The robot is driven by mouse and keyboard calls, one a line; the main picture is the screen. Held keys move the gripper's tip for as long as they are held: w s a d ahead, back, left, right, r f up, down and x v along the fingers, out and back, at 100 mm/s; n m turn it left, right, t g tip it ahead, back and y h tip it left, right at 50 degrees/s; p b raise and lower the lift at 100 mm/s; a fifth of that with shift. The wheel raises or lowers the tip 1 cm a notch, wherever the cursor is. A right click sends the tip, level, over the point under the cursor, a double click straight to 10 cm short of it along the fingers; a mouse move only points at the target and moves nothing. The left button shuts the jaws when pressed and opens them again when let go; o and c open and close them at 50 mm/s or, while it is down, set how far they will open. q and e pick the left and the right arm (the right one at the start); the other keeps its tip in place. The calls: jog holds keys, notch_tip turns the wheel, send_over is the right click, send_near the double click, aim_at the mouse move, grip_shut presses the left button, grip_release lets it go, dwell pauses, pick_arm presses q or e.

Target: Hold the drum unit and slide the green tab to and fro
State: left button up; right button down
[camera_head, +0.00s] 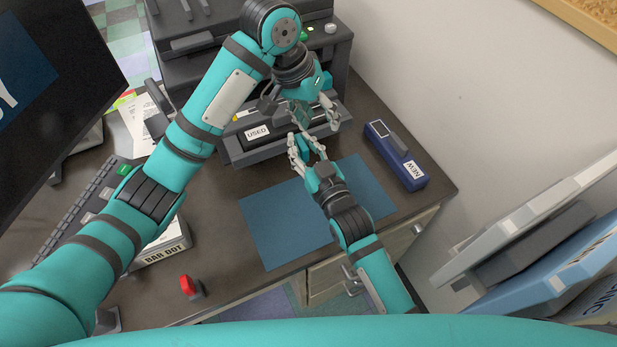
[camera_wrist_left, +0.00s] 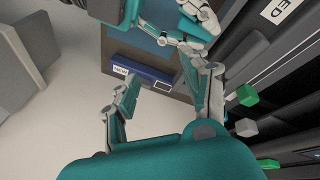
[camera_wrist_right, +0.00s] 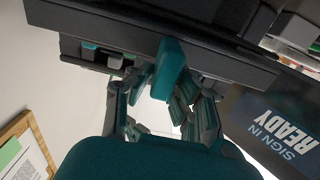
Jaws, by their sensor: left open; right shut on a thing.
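A long dark drum unit labelled USED (camera_head: 258,133) lies in front of the copier. My right gripper (camera_head: 307,148) is at its front side, with the fingers shut on a teal handle-like part (camera_wrist_right: 172,68) that stands out from the dark body in the right wrist view. My left gripper (camera_head: 328,108) is above the unit's right end. Its fingers (camera_wrist_left: 165,95) are spread and empty in the left wrist view. I cannot pick out the green tab with certainty; the left arm and hand cover part of the unit.
A blue box labelled NEW (camera_head: 396,155) lies to the right. A blue mat (camera_head: 282,222) is bare in front. The copier (camera_head: 185,65) stands behind, with a green knob (camera_wrist_left: 247,95). A red object (camera_head: 187,286), keyboard (camera_head: 85,205) and monitor (camera_head: 60,90) are left.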

pick_arm(q)
jog(key=s+a+f+m+g+h, duration=0.1)
jog(key=s+a+m+g+h, duration=0.1)
jog(key=s+m, duration=0.6)
jog(key=s+g+h, duration=0.1)
jog(key=s, duration=0.4)
jog(key=shift+s+a+f, duration=0.15)
jog(key=shift+a+f, duration=0.15)
jog(key=w+r+n+t+y, duration=0.2)
jog(key=w+n+y, duration=0.1)
jog(key=w+n, duration=0.4)
jog(key=w+r+n+t+y, duration=0.25)
jog(key=w+n, duration=0.25)
jog(key=w, duration=0.5)
jog(key=w+r+n+t+y, duration=0.2)
jog(key=w+n+y, duration=0.1)
jog(key=w+n, duration=0.4)
jog(key=shift+m, duration=0.3)
jog(key=x, duration=0.8)
jog(key=w+x, duration=0.1)
jog(key=x, duration=0.3)
jog(key=shift+d+r, duration=0.2)
jog(key=shift+d, duration=0.1)
jog(key=shift+c, duration=0.3)
grip_shut()
